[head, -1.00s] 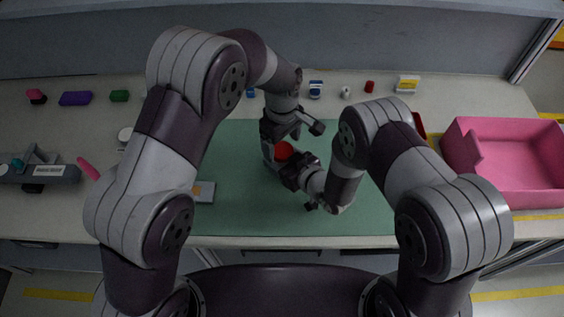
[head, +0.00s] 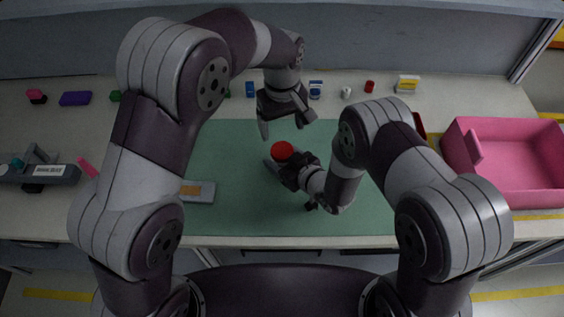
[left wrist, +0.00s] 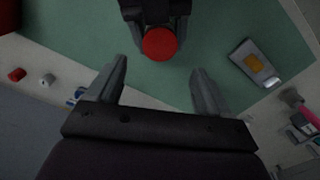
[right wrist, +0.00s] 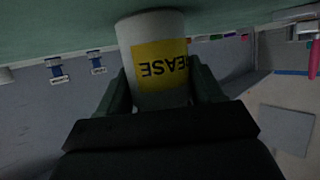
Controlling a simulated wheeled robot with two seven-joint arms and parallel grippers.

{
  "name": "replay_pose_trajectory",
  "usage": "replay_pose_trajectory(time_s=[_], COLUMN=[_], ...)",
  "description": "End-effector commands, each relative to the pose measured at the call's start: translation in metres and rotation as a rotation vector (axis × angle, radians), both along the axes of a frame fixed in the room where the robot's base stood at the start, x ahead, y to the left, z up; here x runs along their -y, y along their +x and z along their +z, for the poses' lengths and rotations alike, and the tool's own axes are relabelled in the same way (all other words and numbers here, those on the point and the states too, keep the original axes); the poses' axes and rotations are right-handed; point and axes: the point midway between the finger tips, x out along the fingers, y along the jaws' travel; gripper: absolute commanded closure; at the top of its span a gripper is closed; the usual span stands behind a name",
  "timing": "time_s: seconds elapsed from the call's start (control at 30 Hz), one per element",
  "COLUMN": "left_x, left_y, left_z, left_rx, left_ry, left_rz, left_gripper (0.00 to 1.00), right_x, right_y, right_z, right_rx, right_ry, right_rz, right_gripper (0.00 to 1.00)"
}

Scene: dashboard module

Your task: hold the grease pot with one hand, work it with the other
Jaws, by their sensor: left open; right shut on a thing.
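The grease pot has a red top (head: 282,151) in the head view, on the green mat (head: 240,205). In the right wrist view the grease pot (right wrist: 158,62) is a pale cylinder with a yellow label reading "EASE", upside down. My right gripper (head: 283,165) is shut around its side. My left gripper (head: 287,133) is open and empty, above and beyond the pot. In the left wrist view the red top (left wrist: 160,44) lies ahead of the open left fingers (left wrist: 158,85), apart from them. The pot's lower body is mostly hidden in the head view.
A pink bin (head: 515,165) stands at the right. A grey flat box with an orange patch (head: 197,191) lies on the mat's left. Several small items, including a red one (head: 369,86) and a yellow-white box (head: 407,84), line the back. A grey device (head: 38,172) sits far left.

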Motion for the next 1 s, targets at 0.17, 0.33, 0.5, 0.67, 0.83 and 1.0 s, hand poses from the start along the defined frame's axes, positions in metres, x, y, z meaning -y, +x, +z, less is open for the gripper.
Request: replay_pose_trajectory(time_s=[0.17, 0.33, 0.5, 0.67, 0.83, 1.0], left_x=[0.0, 0.0, 0.0, 0.0, 0.0, 0.0], left_y=[0.0, -0.001, -0.001, 0.0, 0.0, 0.0], left_z=[-0.004, -0.028, -0.056, -0.074, -0.081, -0.081], left_rx=[-0.001, -0.003, -0.002, 0.001, 0.001, 0.001], left_ry=[0.001, 0.002, 0.002, 0.001, 0.001, 0.002], left_rz=[0.002, 0.003, 0.004, 0.004, 0.004, 0.004], left_gripper=[0.2, 0.2, 0.2, 0.2, 0.2, 0.2], right_x=[0.0, 0.0, 0.0, 0.0, 0.0, 0.0], right_y=[0.0, 0.0, 0.0, 0.0, 0.0, 0.0], right_z=[0.0, 0.0, 0.0, 0.0, 0.0, 0.0], right_rx=[0.0, 0.0, 0.0, 0.0, 0.0, 0.0], right_ry=[0.0, 0.0, 0.0, 0.0, 0.0, 0.0], right_rz=[0.0, 0.0, 0.0, 0.0, 0.0, 0.0], right_gripper=[1.0, 1.0, 1.0, 1.0, 1.0, 1.0])
